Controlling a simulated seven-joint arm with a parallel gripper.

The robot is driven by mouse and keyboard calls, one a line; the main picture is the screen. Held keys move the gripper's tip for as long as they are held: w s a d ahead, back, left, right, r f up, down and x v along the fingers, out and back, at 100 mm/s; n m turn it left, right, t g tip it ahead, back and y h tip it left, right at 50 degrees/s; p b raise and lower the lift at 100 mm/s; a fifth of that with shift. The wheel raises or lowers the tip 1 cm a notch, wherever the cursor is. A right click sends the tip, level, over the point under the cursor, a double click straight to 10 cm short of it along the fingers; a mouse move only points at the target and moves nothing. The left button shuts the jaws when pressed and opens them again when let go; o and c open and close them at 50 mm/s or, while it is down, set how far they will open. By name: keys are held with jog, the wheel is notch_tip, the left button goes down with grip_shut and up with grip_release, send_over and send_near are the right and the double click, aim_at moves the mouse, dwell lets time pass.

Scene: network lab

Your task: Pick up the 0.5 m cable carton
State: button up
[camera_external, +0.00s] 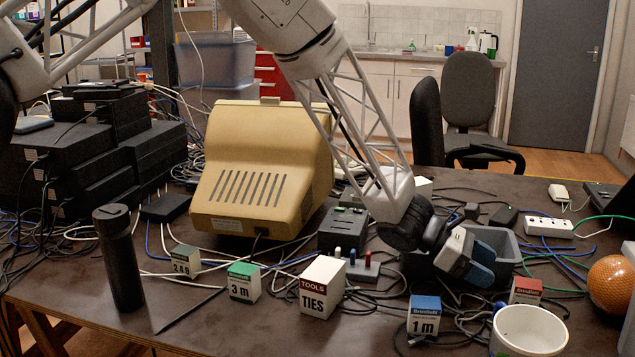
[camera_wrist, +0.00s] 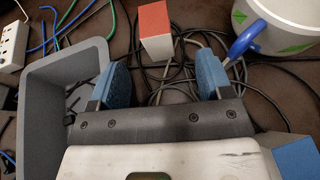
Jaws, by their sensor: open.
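A small red-topped carton (camera_external: 525,291) stands on the table right of my gripper in the external view, behind a white mug. Its printed size is too small to read, so I cannot confirm it is the 0.5 m carton. In the wrist view this red-and-white carton (camera_wrist: 156,28) lies ahead of the fingers, roughly between their lines and apart from them. My gripper (camera_external: 480,268) has blue finger pads and is tilted above the table at the grey bin's edge. In the wrist view my gripper (camera_wrist: 161,78) is open, with only cables and table visible between its fingers.
A grey bin (camera_wrist: 42,110) is close on the left in the wrist view. The white mug (camera_external: 530,332) with blue handle stands near the red-topped carton. A blue-topped 1 m carton (camera_external: 424,316) and a TIES box (camera_external: 323,288) stand leftward. Black cables (camera_wrist: 180,60) surround the red-topped carton.

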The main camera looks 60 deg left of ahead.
aim_at(514, 286)
jog(key=shift+w+a+f, duration=0.1)
jog(key=shift+w+f, duration=0.2)
jog(key=shift+f, duration=0.25)
jog(key=shift+x, duration=1.3)
jog(key=shift+x, duration=2.55)
jog(key=shift+c, duration=0.3)
